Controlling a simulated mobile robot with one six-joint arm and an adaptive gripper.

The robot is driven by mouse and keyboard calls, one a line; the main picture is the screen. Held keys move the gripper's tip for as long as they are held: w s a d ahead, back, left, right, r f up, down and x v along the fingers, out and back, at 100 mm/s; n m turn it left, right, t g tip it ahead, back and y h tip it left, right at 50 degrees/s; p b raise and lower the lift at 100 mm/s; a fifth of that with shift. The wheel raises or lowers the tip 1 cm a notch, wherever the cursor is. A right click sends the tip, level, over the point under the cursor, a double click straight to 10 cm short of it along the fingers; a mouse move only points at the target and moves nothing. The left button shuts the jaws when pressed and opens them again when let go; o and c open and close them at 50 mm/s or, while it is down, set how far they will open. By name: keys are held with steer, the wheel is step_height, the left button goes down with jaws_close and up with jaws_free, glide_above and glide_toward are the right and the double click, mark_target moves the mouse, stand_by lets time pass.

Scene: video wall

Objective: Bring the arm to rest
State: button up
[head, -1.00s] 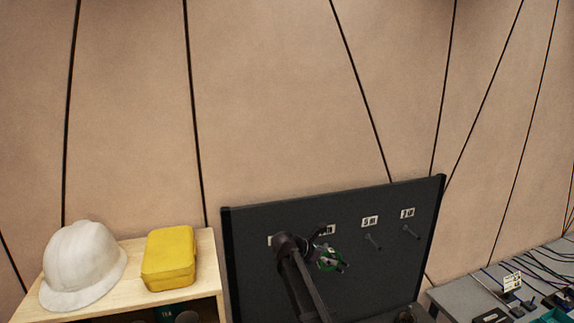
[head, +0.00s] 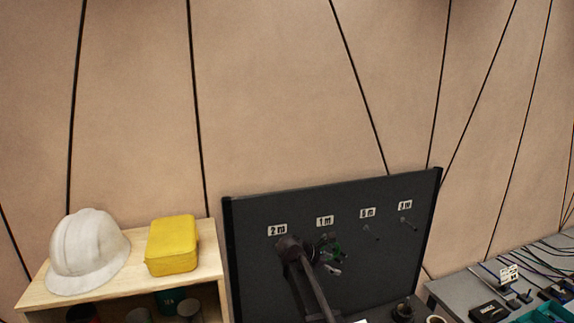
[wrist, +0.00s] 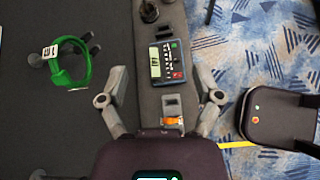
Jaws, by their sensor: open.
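My arm reaches up in front of the dark board (head: 245,260) in the head view. My gripper (head: 333,269) is small there, close to the green cable coil (head: 332,244) by the 1 m label. In the wrist view my gripper (wrist: 158,70) has its two fingers spread wide with nothing between them. The green coil (wrist: 72,80) hangs on a peg with a white tag, to the left of the fingers and apart from them. My arm hides part of the board.
Free pegs show under the two right labels. A handheld meter (wrist: 166,62) lies on a grey ledge below the board, beyond the fingers. A wooden shelf (head: 40,297) carries a white helmet (head: 88,252) and yellow case (head: 172,246).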

steer(key=s+d+f+m+g+y+b, duration=0.1)
steer(key=s+f+m+y+b, duration=0.4)
steer(key=s+f+m+b, duration=0.5)
steer(key=s+d+f+m+g+y+b, duration=0.1)
steer(key=s+f+m+y+b, duration=0.4)
steer(key=s+f+m+b, duration=0.5)
steer(key=s+f+g+b, duration=0.1)
steer(key=s+f, duration=0.4)
steer(key=f, duration=0.5)
steer(key=shift+g, duration=0.4)
stand_by(0.9)
stand_by(0.4)
steer(key=c, duration=0.4)
steer(key=shift+o, duration=0.2)
